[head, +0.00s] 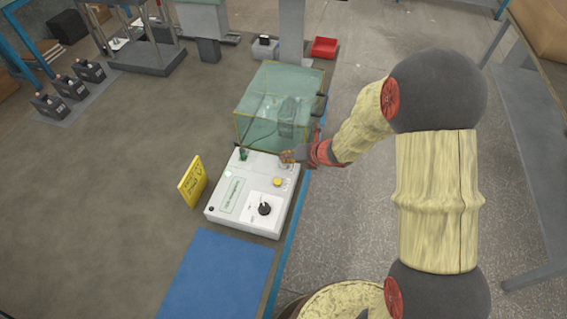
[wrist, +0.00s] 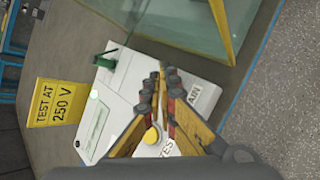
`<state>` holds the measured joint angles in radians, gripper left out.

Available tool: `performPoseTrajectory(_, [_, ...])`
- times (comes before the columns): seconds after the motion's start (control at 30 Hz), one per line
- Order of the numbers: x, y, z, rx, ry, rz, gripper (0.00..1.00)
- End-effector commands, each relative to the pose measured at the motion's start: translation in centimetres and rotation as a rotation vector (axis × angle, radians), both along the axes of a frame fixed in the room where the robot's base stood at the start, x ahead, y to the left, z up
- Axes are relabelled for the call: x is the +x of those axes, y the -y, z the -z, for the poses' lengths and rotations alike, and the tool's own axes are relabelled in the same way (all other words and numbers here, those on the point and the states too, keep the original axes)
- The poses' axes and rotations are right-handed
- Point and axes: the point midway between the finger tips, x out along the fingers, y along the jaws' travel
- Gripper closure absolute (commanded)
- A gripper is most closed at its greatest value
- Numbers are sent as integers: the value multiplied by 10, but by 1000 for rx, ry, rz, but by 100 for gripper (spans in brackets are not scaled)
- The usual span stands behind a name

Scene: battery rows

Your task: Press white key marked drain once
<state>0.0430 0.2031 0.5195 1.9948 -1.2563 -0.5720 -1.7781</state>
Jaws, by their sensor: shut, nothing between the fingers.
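The white control box (head: 225,215) stands on the bench below the glass tank. In the wrist view, a label (wrist: 196,93) ending in "AIN" shows on the box just right of my fingers. The white drain key cannot be made out clearly; my fingers cover the area beside that label. My gripper (head: 285,156) is over the box's far right part in the head view. In the wrist view my gripper (wrist: 163,76) has its fingertips together, with nothing between them. Whether the tips touch the box cannot be told. A yellow button (head: 277,182) is nearer the box's middle.
The glass tank (head: 262,95) stands right behind the box. A green part (head: 243,154) rises at the box's back left, and a black knob (head: 265,209) sits near the front. A yellow sign (head: 192,182) stands left. A blue mat (head: 215,275) lies in front.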

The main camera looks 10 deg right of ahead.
Motion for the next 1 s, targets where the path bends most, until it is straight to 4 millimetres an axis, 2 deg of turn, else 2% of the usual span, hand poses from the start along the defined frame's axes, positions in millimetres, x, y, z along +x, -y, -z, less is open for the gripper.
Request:
performPoseTrajectory(0.1, [0, 0, -8, 0, 1, 0, 100])
performPoseTrajectory(0.57, [0, 0, -12, 0, 1, 1, 100])
performPoseTrajectory(1.0, [1, 0, -52, 0, 2, 0, 100])
